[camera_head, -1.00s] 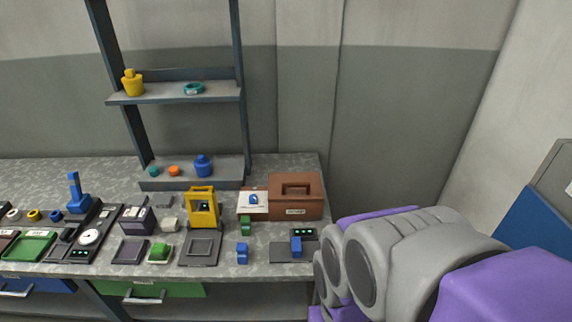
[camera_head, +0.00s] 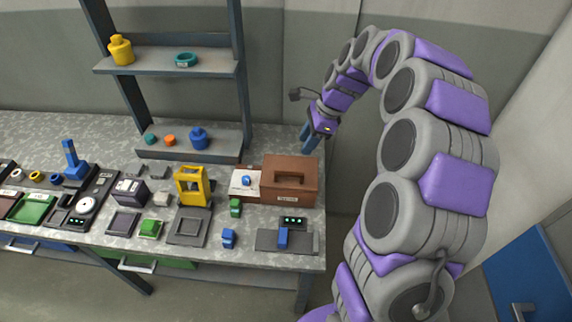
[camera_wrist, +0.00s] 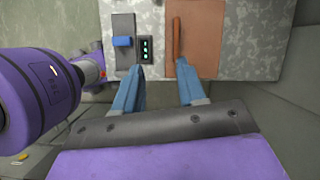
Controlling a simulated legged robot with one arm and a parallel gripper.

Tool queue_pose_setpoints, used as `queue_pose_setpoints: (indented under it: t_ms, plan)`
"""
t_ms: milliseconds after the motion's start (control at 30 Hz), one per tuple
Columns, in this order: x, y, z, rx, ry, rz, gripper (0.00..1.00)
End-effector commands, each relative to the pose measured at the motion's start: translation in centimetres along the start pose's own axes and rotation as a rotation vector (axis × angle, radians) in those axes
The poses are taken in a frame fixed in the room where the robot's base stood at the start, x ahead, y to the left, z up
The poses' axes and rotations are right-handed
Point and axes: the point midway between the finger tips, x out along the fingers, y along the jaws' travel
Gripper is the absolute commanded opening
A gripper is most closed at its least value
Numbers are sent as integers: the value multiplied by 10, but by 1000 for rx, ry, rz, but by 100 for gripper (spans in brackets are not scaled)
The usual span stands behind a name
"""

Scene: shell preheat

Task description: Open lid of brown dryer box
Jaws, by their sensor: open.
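The brown dryer box (camera_head: 304,184) stands at the right end of the grey bench, with its lid closed and a raised handle on top. It also shows in the wrist view (camera_wrist: 207,40), seen from above, with its handle (camera_wrist: 178,40) near its left side. My gripper (camera_head: 306,145) hangs above and behind the box's right rear corner in the head view, apart from it. In the wrist view its two blue fingers (camera_wrist: 161,72) are spread and empty, pointing towards the box's near edge.
Left of the box are a white panel with a blue knob (camera_head: 246,181) and a yellow frame (camera_head: 193,187). A grey plate with a blue block (camera_head: 283,238) and a green-lit display (camera_head: 293,220) lie in front. A shelf (camera_head: 168,61) rises behind. My arm fills the right side.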

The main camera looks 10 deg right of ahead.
Motion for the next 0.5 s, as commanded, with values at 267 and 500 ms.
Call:
queue_pose_setpoints:
  t_ms: [267, 500]
  plan:
    - [7, -26, -16, 168, -10, -27, 40]
    - [45, -25, -3, 166, 1, -26, 40]
